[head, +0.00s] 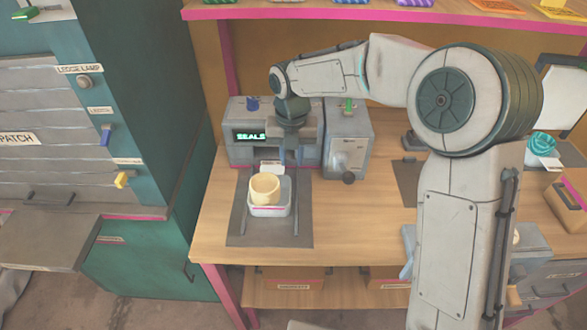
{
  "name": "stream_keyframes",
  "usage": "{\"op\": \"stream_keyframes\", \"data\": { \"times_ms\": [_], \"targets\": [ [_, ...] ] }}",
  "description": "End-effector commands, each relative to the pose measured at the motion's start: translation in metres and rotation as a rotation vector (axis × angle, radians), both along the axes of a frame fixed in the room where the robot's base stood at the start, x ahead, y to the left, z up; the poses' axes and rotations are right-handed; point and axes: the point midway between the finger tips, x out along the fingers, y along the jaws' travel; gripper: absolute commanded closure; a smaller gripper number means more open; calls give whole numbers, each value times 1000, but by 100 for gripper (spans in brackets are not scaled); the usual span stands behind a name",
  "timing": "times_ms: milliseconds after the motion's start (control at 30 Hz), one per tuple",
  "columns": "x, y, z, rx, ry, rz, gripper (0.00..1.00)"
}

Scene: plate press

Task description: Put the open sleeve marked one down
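A cream, round, open-topped piece (265,187) sits in a small white tray (270,211) with a pink stripe, on a dark mat (240,232). It may be the sleeve, but I can read no number on it. A small white tag (271,167) shows just behind it. My gripper (291,152) points down in front of the grey machine (244,155), behind and to the right of the tray. Its fingers are small and dark against the machine. I cannot tell whether they are open or hold anything.
The machine's display reads "SEALS". A grey box with a knob (347,160) stands to its right. Dark rails flank the tray. The wooden bench top (360,220) is clear right of the mat. A teal cabinet (150,265) stands left. My arm hides part of the right side.

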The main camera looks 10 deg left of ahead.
Motion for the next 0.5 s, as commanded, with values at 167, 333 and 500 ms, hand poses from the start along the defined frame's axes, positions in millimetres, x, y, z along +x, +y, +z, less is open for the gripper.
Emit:
{"op": "stream_keyframes", "data": {
  "times_ms": [167, 333, 500],
  "targets": [
    [0, 0, 7, 1, -1, 0, 75],
    [-1, -4, 9, -3, -5, -27, 75],
    [-7, -37, 23, -23, -39, -294, 75]
  ]
}}
